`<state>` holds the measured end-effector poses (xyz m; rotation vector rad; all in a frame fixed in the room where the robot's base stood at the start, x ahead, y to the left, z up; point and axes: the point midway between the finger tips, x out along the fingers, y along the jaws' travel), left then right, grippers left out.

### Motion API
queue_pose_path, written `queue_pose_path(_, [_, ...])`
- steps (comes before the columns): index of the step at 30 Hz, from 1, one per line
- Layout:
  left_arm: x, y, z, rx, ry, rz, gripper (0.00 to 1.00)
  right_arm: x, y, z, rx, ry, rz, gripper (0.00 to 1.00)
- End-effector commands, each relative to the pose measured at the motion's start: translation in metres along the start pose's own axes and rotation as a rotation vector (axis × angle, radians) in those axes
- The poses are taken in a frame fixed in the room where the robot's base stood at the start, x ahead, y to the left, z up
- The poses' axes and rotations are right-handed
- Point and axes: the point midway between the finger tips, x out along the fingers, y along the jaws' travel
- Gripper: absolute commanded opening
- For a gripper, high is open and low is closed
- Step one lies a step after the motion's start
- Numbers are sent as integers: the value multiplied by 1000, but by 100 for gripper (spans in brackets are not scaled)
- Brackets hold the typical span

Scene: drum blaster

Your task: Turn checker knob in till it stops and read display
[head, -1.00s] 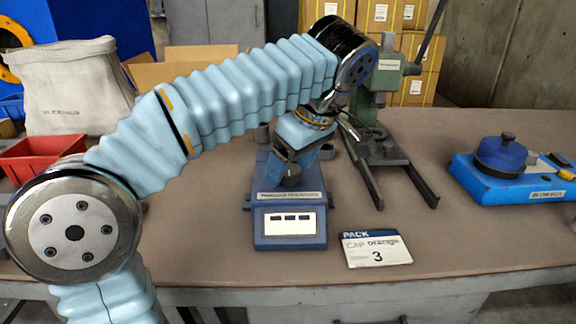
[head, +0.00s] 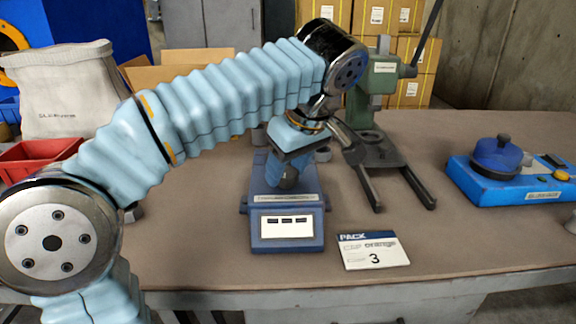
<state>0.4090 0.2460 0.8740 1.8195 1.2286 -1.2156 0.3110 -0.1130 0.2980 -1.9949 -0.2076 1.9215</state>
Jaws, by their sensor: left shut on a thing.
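The blue checker (head: 254,236) stands on the bench in the middle of the head view. My right gripper is not in view.
A white and blue card (head: 372,251) marked PACK and 3 lies right of the checker. A green press (head: 382,75) with dark forked rails stands behind. A blue device (head: 520,188) is at the right, a red bin (head: 30,160) at the left.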

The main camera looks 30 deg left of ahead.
Motion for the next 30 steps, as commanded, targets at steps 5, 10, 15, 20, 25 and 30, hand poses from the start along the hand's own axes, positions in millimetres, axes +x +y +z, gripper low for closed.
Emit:
queue_pose_path(5, [0,-2,0,136,0,57,18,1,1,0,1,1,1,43])
queue_pose_path(10, [1,-2,0,286,0,120,18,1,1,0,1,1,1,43])
queue_pose_path(15, [0,-3,-1,435,0,182,18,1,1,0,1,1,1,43])
queue_pose_path(20, [0,-4,-1,575,-1,239,18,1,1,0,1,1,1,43])
queue_pose_path(25, [0,-5,-2,724,0,301,18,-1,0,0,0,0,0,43])
queue_pose_path(30, [0,-5,-2,873,-1,363,18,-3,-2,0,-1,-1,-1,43])
